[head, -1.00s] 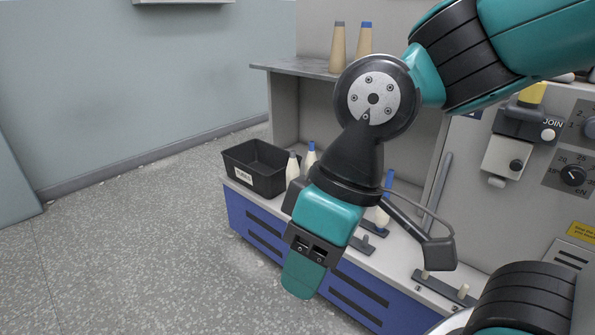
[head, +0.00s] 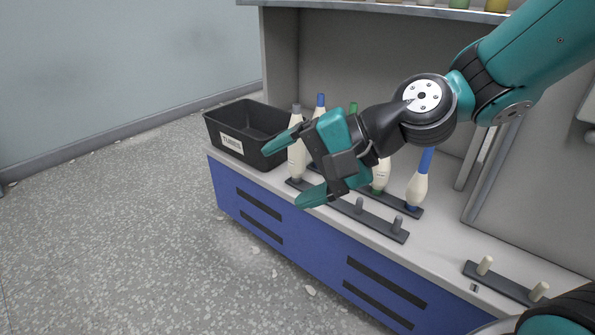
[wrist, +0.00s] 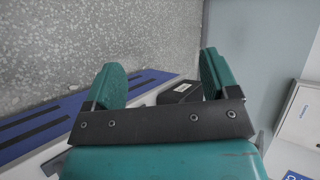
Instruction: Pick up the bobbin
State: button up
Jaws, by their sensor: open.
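Several cream bobbins on coloured tubes stand upright on peg strips on the counter in the head view. A grey-tubed bobbin (head: 297,158) is at the front left, with a blue-tipped bobbin (head: 320,101) behind it. A green-based bobbin (head: 381,177) is partly hidden by my arm, and a blue-tubed bobbin (head: 418,184) stands at the right. My gripper (head: 281,177) is open and empty, its fingers pointing left. In the picture the grey-tubed bobbin shows between and behind the fingers; the depth gap is unclear. The wrist view shows my gripper (wrist: 160,72) open, with no bobbin between its fingers.
A black labelled bin (head: 225,128) stands at the counter's left end, also seen in the wrist view (wrist: 180,93). A front peg strip (head: 372,219) has bare pegs, and another strip (head: 505,284) lies at right. A shelf (head: 400,9) overhangs the counter (head: 440,240).

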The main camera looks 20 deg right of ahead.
jog(key=w+d+f+m+t+y+b, duration=0.1)
jog(key=w+d+f+m+t+b, duration=0.5)
jog(key=w+f+m+b, duration=0.45)
jog(key=m+t+h+b, duration=0.35)
jog(key=m+t, duration=0.25)
jog(key=m, duration=0.8)
send_near(302, 148)
jog(key=shift+m+h, duration=0.25)
jog(key=shift+h, duration=0.4)
jog(key=p+x, duration=0.3)
jog(key=p, duration=0.4)
jog(key=p+x, duration=0.2)
jog(key=p, duration=0.5)
jog(key=shift+w+a, duration=0.25)
jog(key=shift+a, duration=0.15)
jog(key=shift+w+a+f+p, duration=0.1)
jog(key=shift+w+f+p, duration=0.05)
jog(key=shift+w+p, duration=0.2)
jog(key=shift+w+a+f+p, duration=0.15)
jog(key=shift+w+p, duration=0.1)
jog(key=shift+p, duration=0.15)
jog(key=w+p, duration=0.1)
jog(key=p, duration=0.3)
jog(key=shift+r, duration=0.4)
jog(key=p, duration=0.3)
jog(key=shift+w+a, duration=0.1)
jog(key=shift+a, duration=0.05)
jog(key=p, duration=0.4)
jog(key=shift+a, duration=0.15)
